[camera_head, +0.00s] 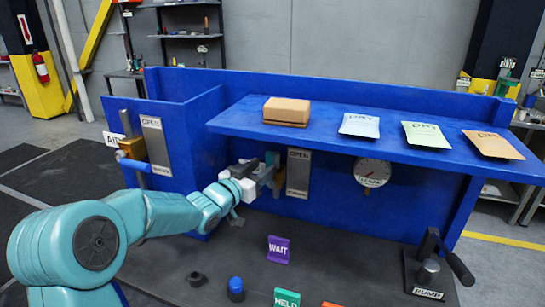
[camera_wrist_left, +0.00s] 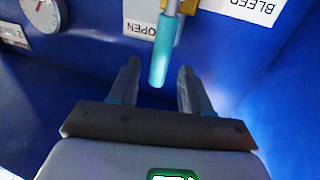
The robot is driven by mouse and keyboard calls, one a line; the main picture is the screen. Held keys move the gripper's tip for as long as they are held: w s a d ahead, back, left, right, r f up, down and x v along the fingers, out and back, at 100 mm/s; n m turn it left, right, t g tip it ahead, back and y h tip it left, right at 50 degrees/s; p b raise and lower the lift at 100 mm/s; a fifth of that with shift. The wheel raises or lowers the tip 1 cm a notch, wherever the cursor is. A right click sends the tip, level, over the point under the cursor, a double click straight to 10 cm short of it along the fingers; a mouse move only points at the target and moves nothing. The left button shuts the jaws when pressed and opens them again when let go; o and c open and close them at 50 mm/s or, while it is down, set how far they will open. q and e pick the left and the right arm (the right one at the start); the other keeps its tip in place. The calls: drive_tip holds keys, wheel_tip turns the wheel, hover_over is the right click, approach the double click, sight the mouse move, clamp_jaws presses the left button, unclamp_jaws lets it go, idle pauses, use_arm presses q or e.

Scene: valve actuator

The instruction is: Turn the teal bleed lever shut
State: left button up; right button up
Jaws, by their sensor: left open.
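The teal bleed lever (camera_wrist_left: 162,50) shows in the left wrist view as a rod with a rounded end, coming from a brass-coloured mount at the top. My left gripper (camera_wrist_left: 158,72) is open, and the lever's end lies between its two fingers in that picture. In the head view my left gripper (camera_head: 270,173) reaches under the shelf to the blue back panel, beside an OPEN label plate (camera_head: 298,172). My right gripper is not in view.
The blue shelf (camera_head: 350,133) overhangs the area, bearing a brown box (camera_head: 287,111) and several cards. A gauge (camera_head: 372,173) is right of the label plate. A blue-handled valve (camera_head: 134,162) is left. A pump (camera_head: 430,270) and a purple WAIT tag (camera_head: 279,249) are on the dark tabletop.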

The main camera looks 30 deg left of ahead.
sight(267, 164)
use_arm(q)
drive_tip(key=w+p, duration=0.1)
drive_tip(key=w, duration=0.5)
drive_tip(key=shift+d, duration=0.1)
drive_tip(key=shift+s, duration=0.1)
clamp_jaws()
